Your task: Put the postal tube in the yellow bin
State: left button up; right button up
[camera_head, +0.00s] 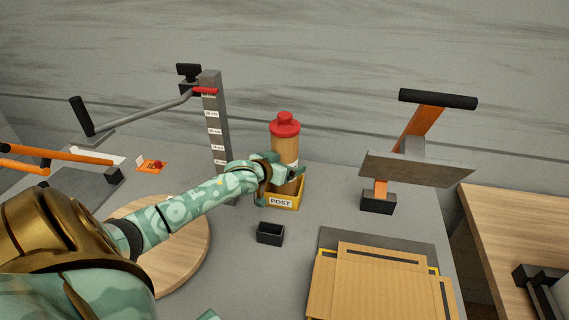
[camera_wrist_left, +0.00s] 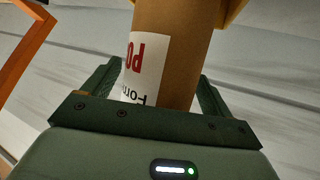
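The postal tube (camera_head: 285,150) is a brown cylinder with a red cap and a white label; it stands about upright over or in the yellow bin (camera_head: 281,206), which is marked POST. My left gripper (camera_head: 280,177) is low at the tube, and its fingers hide part of the tube's lower end. In the left wrist view the tube (camera_wrist_left: 180,70) runs between the two fingers of the left gripper (camera_wrist_left: 160,80). Whether both fingers press on it is unclear. Whether its base rests on the bin floor is hidden.
A grey post with a scale (camera_head: 216,130) stands left of the bin. A small black box (camera_head: 270,233) sits in front. Cardboard sheets (camera_head: 370,285) lie front right, near an orange-armed stand (camera_head: 378,202). A round wooden board (camera_head: 185,245) lies under my left arm.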

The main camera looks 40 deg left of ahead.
pick_arm(q)
jog(key=shift+s+r, duration=0.25)
jog(key=shift+s, duration=0.05)
jog(key=p+v, duration=0.3)
jog(key=v, duration=0.8)
jog(key=shift+s+p, duration=0.2)
jog(key=shift+p, duration=0.2)
jog(key=shift+d, duration=0.1)
